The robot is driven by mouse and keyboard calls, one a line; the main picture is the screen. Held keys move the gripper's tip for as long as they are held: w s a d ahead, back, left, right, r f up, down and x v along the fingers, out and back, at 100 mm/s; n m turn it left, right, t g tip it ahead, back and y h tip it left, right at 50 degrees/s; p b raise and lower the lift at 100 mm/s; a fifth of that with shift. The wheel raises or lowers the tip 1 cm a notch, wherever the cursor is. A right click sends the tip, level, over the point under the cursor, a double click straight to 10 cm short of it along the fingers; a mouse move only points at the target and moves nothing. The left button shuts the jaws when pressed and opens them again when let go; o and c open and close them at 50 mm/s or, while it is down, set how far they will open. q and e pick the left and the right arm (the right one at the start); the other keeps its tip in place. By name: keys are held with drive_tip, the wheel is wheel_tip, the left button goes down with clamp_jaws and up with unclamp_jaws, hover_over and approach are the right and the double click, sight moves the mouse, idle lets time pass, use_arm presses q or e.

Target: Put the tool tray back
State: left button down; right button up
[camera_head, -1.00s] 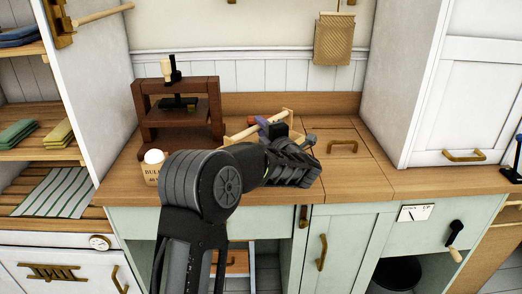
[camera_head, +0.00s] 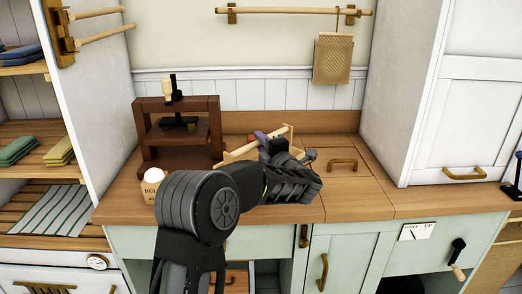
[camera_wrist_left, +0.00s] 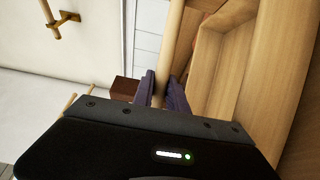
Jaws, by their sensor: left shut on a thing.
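In the left wrist view, the two dark fingers of my left gripper (camera_wrist_left: 162,88) are shut on the tray's round wooden handle (camera_wrist_left: 174,38), with the tray's wooden side (camera_wrist_left: 222,65) to the right. I cannot tell whether the tray's bottom touches the counter. My right gripper is not in view.
A dark brown press (camera_head: 178,130) stands left of the tray, with a box marked "BULB" (camera_head: 154,192) in front. A lid with a brass handle (camera_head: 342,163) is set into the counter at right. A white cabinet (camera_head: 420,110) bounds the right side; open shelves (camera_head: 35,172) are at left.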

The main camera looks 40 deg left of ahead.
use_arm(q)
wheel_tip(320, 180, up, 9)
drive_tip(key=shift+r, duration=0.1)
idle(0.7)
